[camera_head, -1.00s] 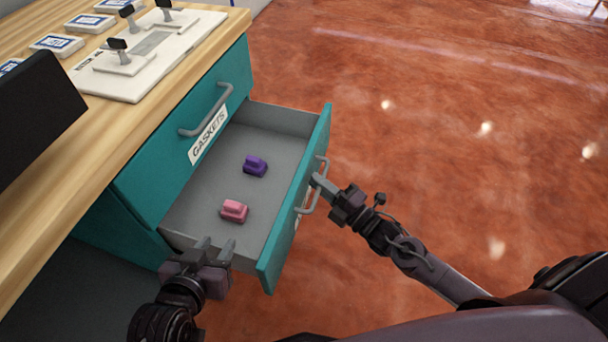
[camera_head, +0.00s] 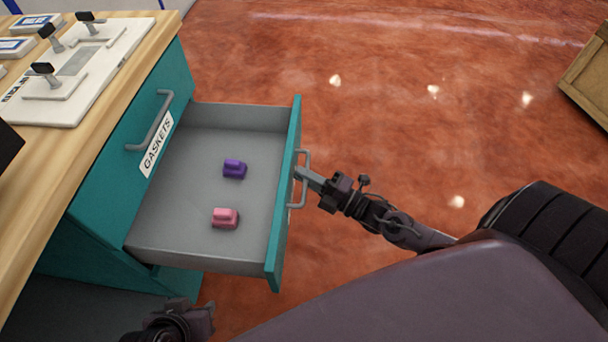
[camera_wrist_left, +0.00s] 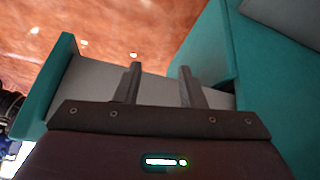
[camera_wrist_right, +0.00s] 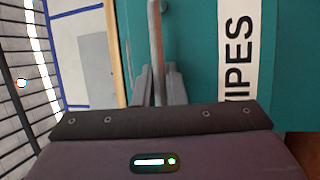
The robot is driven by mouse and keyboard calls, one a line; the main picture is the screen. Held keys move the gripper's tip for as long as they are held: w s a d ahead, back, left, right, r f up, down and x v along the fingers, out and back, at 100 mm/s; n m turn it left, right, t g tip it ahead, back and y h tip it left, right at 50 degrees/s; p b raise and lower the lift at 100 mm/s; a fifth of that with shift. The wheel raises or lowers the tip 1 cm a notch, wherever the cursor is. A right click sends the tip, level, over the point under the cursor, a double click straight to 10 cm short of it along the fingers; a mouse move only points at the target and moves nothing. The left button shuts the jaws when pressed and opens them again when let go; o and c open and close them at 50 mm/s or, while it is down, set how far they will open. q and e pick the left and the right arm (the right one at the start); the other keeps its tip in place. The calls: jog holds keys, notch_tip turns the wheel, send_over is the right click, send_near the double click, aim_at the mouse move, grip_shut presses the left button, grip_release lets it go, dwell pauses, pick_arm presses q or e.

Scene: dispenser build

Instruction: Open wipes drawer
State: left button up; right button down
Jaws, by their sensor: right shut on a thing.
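The wipes drawer (camera_head: 205,252) is pulled out below the drawer labelled GASKETS. Its label, reading "IPES" in the part that shows, is in the right wrist view (camera_wrist_right: 240,50). A purple block (camera_head: 235,169) and a pink block (camera_head: 225,218) lie inside on the grey floor. My right gripper (camera_head: 303,173) is shut on the drawer's grey handle (camera_head: 304,160); the handle also runs between its fingers in the right wrist view (camera_wrist_right: 156,50). My left gripper (camera_wrist_left: 158,82) is open and empty, beside the drawer's near side; the head view shows only part of it, at the bottom edge.
The closed gaskets drawer (camera_head: 120,145) has a protruding handle (camera_head: 151,130). The wooden worktop (camera_head: 95,115) holds a white panel with levers (camera_head: 80,70). A wooden crate (camera_head: 590,80) stands at the right. Red floor right of the drawer is clear.

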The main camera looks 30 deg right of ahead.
jog(key=shift+f, duration=0.1)
jog(key=c, duration=1.8)
grip_release()
pick_arm(q)
jog(key=shift+s+a+g+p, duration=0.1)
jog(key=shift+a+g+p, duration=0.35)
jog(key=shift+a, duration=0.25)
pick_arm(e)
jog(key=shift+v, duration=3.95)
pick_arm(q)
jog(key=shift+d+r, duration=0.1)
jog(key=shift+d, duration=0.05)
